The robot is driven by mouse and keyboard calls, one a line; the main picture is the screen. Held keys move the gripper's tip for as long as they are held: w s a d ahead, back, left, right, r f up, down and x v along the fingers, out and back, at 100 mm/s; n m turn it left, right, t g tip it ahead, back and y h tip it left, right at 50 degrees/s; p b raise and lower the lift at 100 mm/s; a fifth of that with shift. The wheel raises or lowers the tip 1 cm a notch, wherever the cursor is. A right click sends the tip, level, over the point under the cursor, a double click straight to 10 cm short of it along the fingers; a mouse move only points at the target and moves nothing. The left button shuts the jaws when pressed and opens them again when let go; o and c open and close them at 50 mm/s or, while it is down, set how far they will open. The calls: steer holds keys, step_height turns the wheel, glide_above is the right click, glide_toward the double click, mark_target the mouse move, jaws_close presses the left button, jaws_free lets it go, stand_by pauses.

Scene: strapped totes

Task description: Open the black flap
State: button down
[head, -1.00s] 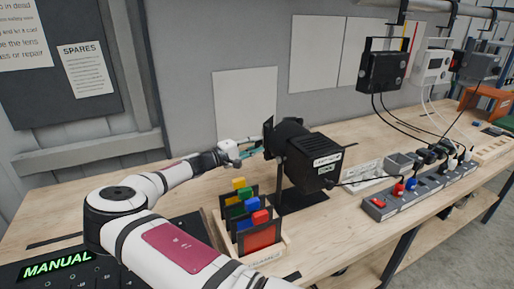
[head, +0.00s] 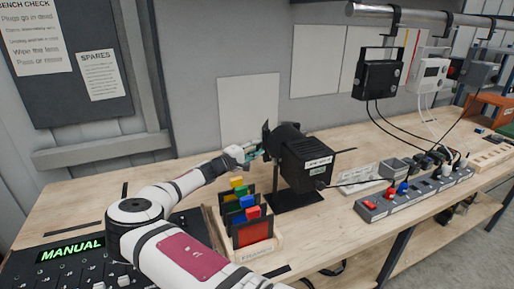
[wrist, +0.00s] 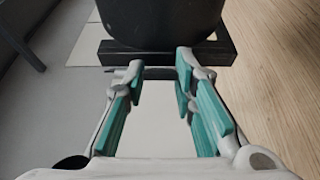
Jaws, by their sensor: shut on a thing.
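The black lamp (head: 300,158) stands on its dark base plate on the bench, in the middle of the head view. The black flap (head: 265,133) shows as a narrow upright piece at the lamp's left, front end. My gripper (head: 257,154) reaches it from the left, with its teal-padded fingers at the flap's lower part. In the wrist view my gripper (wrist: 160,70) has its fingertips at a black bar (wrist: 150,56) below the dark round lamp body (wrist: 155,20). The fingers stand apart, shut on the flap; the exact contact is hard to see.
A power strip (head: 415,192) with plugs and cables lies to the right. Black and white boxes hang from the rail (head: 440,14). Bare bench (head: 85,208) lies at left.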

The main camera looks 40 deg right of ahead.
steer(key=c, duration=1.3)
jaws_free()
steer(key=a, duration=0.4)
steer(key=s+a, duration=0.1)
steer(key=a, duration=0.3)
steer(key=s+a, duration=0.1)
steer(key=a, duration=0.3)
steer(key=shift+c, duration=0.7)
